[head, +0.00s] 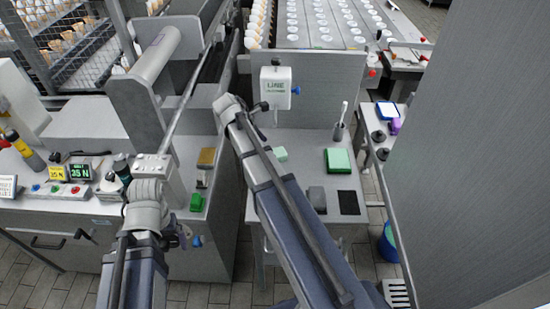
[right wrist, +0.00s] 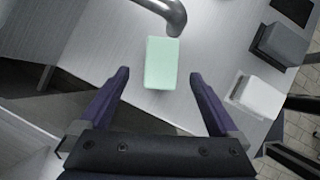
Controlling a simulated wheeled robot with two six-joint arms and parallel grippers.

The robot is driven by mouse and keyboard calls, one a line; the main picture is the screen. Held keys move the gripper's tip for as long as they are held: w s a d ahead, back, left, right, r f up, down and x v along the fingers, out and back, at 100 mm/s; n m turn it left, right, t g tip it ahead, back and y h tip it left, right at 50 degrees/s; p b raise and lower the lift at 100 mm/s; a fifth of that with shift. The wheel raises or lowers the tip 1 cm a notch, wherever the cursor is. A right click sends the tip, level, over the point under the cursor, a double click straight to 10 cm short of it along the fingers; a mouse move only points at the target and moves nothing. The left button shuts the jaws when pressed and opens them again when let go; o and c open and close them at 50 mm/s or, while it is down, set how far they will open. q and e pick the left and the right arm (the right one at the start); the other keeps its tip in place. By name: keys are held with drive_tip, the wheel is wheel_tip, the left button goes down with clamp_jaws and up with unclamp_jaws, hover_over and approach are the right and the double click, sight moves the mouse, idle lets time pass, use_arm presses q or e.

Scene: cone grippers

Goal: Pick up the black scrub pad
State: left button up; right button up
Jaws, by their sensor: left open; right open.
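A flat black pad (head: 348,202) lies on the small metal table in the head view, beside a grey block (head: 317,197). In the right wrist view the black pad (right wrist: 292,9) is partly cut off at the top right corner. My right gripper (right wrist: 159,76) is open and empty; a pale green block (right wrist: 161,60) lies ahead between its fingertips, and the black pad is off to its right. My left gripper (head: 183,234) is small and partly hidden beside the left counter, far from the pad.
A green-topped box (head: 338,160) and a holder with a brush (head: 340,130) stand on the table. A dispenser (head: 275,88) hangs on the back panel. A white block (right wrist: 262,96) lies near the grey block (right wrist: 280,44). A metal spout (right wrist: 168,14) is close ahead.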

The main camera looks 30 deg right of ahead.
drive_tip(key=b+x, duration=0.3)
drive_tip(key=x, duration=0.1)
drive_tip(key=shift+s+a+f, duration=0.1)
drive_tip(key=shift+s+f, duration=0.05)
drive_tip(key=shift+f, duration=0.05)
drive_tip(key=shift+d+f+b, duration=0.35)
drive_tip(key=shift+f+b, duration=0.05)
drive_tip(key=shift+b, duration=0.25)
use_arm(q)
wheel_tip(320, 180, down, 4)
drive_tip(key=shift+f, duration=0.2)
use_arm(e)
drive_tip(key=shift+r, duration=0.1)
